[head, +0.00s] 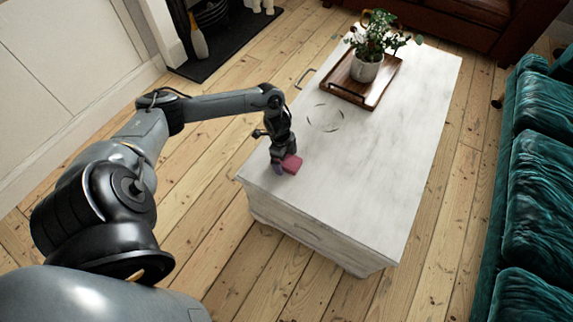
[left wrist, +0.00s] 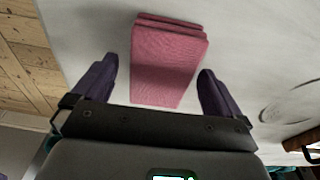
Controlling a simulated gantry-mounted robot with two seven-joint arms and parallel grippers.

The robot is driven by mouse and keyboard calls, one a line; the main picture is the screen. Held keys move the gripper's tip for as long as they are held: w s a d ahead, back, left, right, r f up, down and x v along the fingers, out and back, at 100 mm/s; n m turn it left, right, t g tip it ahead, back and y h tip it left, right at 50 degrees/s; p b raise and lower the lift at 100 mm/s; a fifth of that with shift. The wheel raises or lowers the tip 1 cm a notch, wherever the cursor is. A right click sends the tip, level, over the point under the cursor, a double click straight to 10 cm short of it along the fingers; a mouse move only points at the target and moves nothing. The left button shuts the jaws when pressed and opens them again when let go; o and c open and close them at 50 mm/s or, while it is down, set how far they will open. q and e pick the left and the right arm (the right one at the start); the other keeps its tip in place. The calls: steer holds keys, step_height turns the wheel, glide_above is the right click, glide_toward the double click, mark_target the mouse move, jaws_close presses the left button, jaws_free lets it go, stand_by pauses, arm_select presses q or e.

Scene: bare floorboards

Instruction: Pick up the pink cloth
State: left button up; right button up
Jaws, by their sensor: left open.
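The pink cloth (head: 292,164) lies folded on the white table (head: 370,170), near its left front corner. In the left wrist view the cloth (left wrist: 168,62) is a flat folded stack with a shadow across its middle. My left gripper (head: 281,168) is low over the table at the cloth and partly hides it in the head view. In the left wrist view its two purple fingers (left wrist: 158,85) are spread, one on each side of the near part of the cloth, with gaps between. I cannot tell whether the fingertips touch the tabletop. My right gripper is not in view.
A wooden tray (head: 339,92) with a potted plant (head: 366,66) stands at the table's far end. A faint dark ring (head: 325,118) shows on the tabletop. A green sofa (head: 535,185) is to the right. The table's middle and right side are clear.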

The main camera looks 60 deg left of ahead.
mark_target(289, 162)
arm_select(q)
steer(key=shift+f, duration=0.2)
steer(key=c, duration=1.1)
steer(key=shift+o, duration=0.2)
steer(key=shift+r+p, duration=0.6)
steer(key=shift+r, duration=0.2)
steer(key=r+p, duration=0.2)
steer(key=r, duration=0.1)
steer(key=shift+w+d+r, duration=0.2)
steer(key=shift+d, duration=0.15)
steer(key=w+d+r+p, duration=0.3)
steer(key=d+r+p, duration=0.2)
steer(key=d, duration=0.5)
steer(key=shift+w+d+r, duration=0.2)
steer(key=shift+w+r, duration=0.05)
steer(key=shift+r, duration=0.25)
